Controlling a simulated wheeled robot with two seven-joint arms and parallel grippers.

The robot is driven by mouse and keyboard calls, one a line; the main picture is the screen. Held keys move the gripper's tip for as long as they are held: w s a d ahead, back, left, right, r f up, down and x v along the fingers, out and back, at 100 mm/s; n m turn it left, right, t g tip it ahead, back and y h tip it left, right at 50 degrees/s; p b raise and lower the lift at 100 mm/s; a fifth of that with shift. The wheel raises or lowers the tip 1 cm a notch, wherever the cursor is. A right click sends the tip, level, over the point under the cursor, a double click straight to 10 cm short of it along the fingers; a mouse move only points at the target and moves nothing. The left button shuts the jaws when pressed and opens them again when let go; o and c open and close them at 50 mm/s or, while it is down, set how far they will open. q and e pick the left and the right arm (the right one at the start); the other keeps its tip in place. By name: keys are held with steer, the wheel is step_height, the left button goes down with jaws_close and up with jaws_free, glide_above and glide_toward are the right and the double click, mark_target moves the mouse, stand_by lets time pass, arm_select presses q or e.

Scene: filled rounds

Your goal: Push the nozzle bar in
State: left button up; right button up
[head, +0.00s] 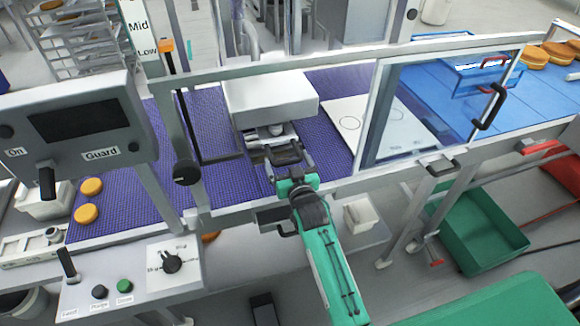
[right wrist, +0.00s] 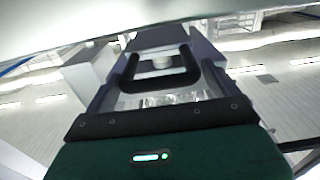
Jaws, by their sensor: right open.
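The nozzle bar's grey front (head: 258,141) shows under the pale box-shaped head over the purple belt. My right gripper (head: 284,158), on its green arm, is in front of this grey front. In the right wrist view a black U-shaped handle (right wrist: 160,84) stands upright ahead of my right gripper (right wrist: 160,70), between its grey open fingers. I cannot tell whether the fingers touch it. A small round pale part (right wrist: 162,62) shows behind the handle. The gripper's body hides part of the bar in the head view. My left gripper is not in view.
The box-shaped head (head: 268,98) overhangs the purple belt (head: 190,140). A clear guard with a metal frame (head: 365,110) stands to the right, and a front rail (head: 330,190) runs below. A control panel (head: 85,125) is at left. Orange rounds (head: 90,187) lie on the belt.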

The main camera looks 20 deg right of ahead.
steer(key=s+b, duration=0.3)
steer(key=s, duration=1)
steer(key=shift+s+d, duration=0.2)
steer(key=shift+s, duration=0.2)
steer(key=shift+c, duration=0.4)
